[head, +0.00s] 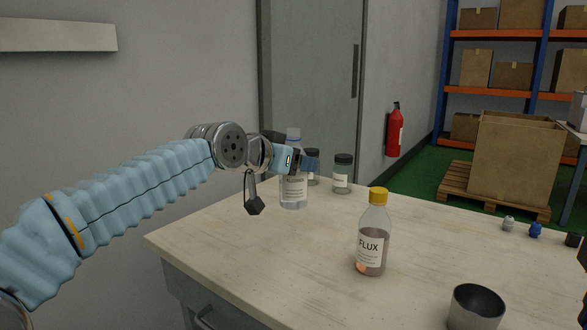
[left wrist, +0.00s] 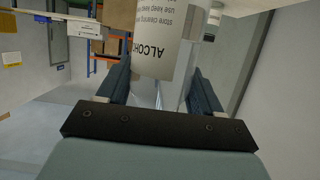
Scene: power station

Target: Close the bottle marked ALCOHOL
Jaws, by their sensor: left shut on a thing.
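The ALCOHOL bottle (head: 293,190) is clear with a white label and stands upright near the table's far left part. The name ALCOHOL reads upside down on it (left wrist: 160,50) in the left wrist view. My left gripper (head: 291,162) is shut on the bottle's upper part, and its fingers (left wrist: 160,88) lie on both sides of it. The bottle's top shows a blue ring above the gripper; whether it is capped is too small to tell. Loose small caps lie at the table's right: a grey one (head: 508,223), a blue one (head: 535,230) and a black one (head: 573,240).
A FLUX bottle (head: 371,240) with a yellow cap stands mid-table. Two dark-lidded jars (head: 342,173) (head: 313,167) stand behind, close to the ALCOHOL bottle. A metal cup (head: 476,308) is at the front right. The table (head: 250,245) is bare at front left.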

